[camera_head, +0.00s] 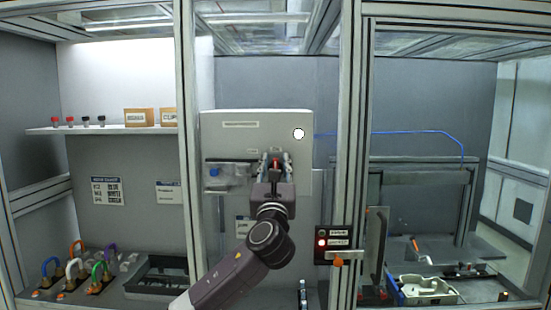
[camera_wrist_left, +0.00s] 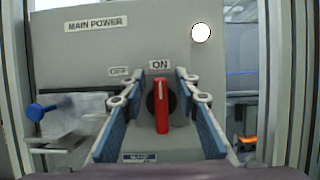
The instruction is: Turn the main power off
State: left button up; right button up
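The grey main power box (camera_head: 225,137) stands in the middle of the cell in the head view. The left wrist view shows its MAIN POWER label (camera_wrist_left: 95,23) and a red rotary handle (camera_wrist_left: 161,107) on a black round base. The handle stands upright, its top under the ON label (camera_wrist_left: 160,65); the OFF label (camera_wrist_left: 119,71) is to its left. My left gripper (camera_wrist_left: 161,100) is open, its blue-padded fingers on either side of the handle with gaps. In the head view the left gripper (camera_head: 274,166) is in front of the box. My right gripper is not in view.
A blue knob (camera_wrist_left: 36,111) with a clear cover is left of the handle. A white round light (camera_head: 299,134) is on the box's upper right. Frame posts (camera_head: 347,120) flank the box. A small panel (camera_head: 333,243) with a red light is at lower right. Coloured padlocks (camera_head: 75,268) stand at left.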

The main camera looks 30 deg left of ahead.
pick_arm(q)
jog(key=shift+w+a, duration=0.15)
jog(key=shift+w, duration=0.1)
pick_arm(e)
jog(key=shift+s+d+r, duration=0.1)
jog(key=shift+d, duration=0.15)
pick_arm(q)
grip_shut()
